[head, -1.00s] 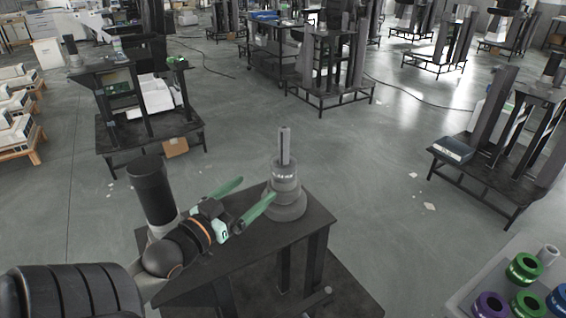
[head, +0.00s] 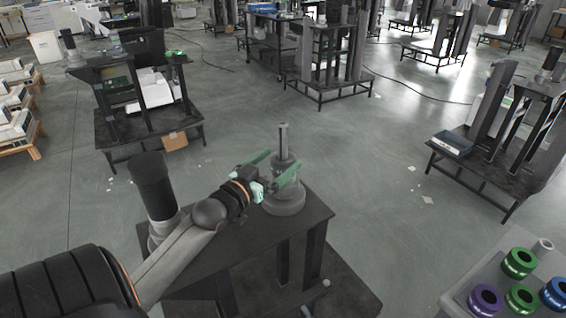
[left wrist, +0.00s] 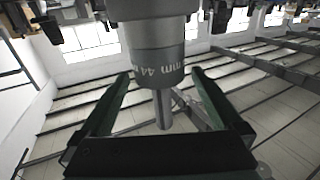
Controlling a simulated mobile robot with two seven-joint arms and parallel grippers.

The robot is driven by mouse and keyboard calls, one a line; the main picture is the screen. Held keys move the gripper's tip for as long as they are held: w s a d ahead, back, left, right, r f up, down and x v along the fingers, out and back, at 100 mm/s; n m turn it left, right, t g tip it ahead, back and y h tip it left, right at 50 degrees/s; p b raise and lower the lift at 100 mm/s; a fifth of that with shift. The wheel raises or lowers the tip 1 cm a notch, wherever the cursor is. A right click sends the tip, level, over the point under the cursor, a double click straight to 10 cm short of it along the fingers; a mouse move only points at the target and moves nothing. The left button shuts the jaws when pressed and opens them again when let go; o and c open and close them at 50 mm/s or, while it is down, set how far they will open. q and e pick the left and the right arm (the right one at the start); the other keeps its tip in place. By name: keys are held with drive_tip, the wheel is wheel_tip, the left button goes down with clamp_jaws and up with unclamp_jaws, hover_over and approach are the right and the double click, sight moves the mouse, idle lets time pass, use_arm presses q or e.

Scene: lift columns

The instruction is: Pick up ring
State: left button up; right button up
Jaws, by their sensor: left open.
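A stack of grey rings (head: 284,196) sits around an upright grey post (head: 284,142) on a dark stand. My left gripper (head: 285,158) is open, with one green finger on each side of the upper part of the stack. In the left wrist view, an upper grey ring (left wrist: 155,66) marked "44 mm" is between the two open fingers (left wrist: 160,76), with visible gaps beside it. The post tip (left wrist: 163,110) also shows there. Part of the stack is hidden behind a finger in the head view. My right gripper is not in view.
The dark stand's top (head: 235,246) is otherwise clear around the stack. A grey tray (head: 455,296) with green, purple and blue rings stands at the lower right. Other dark stands and a cardboard box (head: 174,141) are farther away. Open floor lies between.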

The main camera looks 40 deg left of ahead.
use_arm(q)
drive_tip(key=shift+w+a, duration=0.1)
drive_tip(key=shift+w, duration=0.7)
clamp_jaws()
idle(0.3)
